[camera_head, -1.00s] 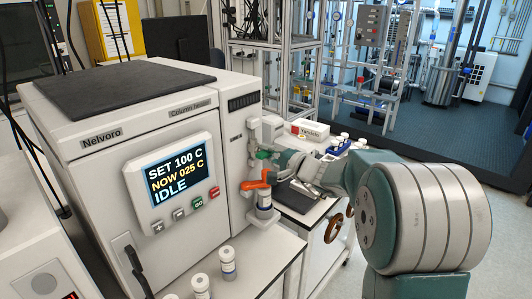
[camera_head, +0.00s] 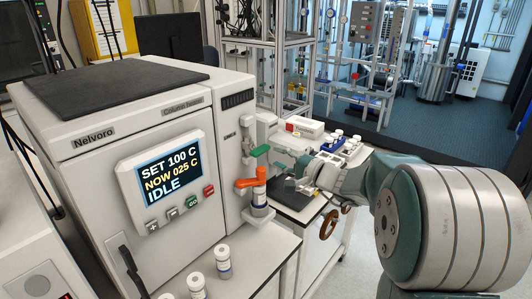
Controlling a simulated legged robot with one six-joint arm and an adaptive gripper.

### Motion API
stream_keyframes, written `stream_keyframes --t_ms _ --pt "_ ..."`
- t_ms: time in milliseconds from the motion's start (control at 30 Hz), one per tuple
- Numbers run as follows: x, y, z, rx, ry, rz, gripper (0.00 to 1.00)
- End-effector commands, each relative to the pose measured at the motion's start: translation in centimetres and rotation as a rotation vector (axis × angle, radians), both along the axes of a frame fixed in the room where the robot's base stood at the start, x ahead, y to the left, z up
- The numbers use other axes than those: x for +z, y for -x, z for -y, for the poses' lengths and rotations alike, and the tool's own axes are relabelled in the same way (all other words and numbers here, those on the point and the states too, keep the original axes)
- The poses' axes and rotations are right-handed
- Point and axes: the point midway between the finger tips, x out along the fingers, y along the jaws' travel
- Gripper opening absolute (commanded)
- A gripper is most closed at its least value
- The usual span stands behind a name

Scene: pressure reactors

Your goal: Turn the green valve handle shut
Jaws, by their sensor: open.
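The green valve handle (camera_head: 260,151) sticks out from the right side of the white Nelvoro machine (camera_head: 150,130), above an orange handle (camera_head: 255,178). It lies roughly level, slightly tilted, and is fully in sight. My gripper (camera_head: 283,166) is just right of and below the green handle, seemingly apart from it. The gripper is open and holds nothing that I can see. Its fingers are small and hard to make out against the pale valve block.
A white-capped vial (camera_head: 259,197) stands under the orange handle. A white box (camera_head: 305,127) and a blue vial rack (camera_head: 340,146) sit on the cart behind my arm. The floor at right is clear.

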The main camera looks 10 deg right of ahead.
Motion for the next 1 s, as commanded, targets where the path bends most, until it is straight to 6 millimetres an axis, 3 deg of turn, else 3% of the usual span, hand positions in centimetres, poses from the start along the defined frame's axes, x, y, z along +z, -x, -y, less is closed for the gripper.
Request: stream_keyframes --t_ms 200,400,867,1000 --pt "-0.1 3.2 2.6 -0.004 0.000 -0.001 0.53" --pt "-0.1 4.5 3.5 -0.002 0.000 -0.001 0.53" --pt "-0.1 4.6 3.4 0.001 0.001 -0.003 0.53" --pt "0.0 5.6 1.4 0.058 0.043 -0.032 0.53"
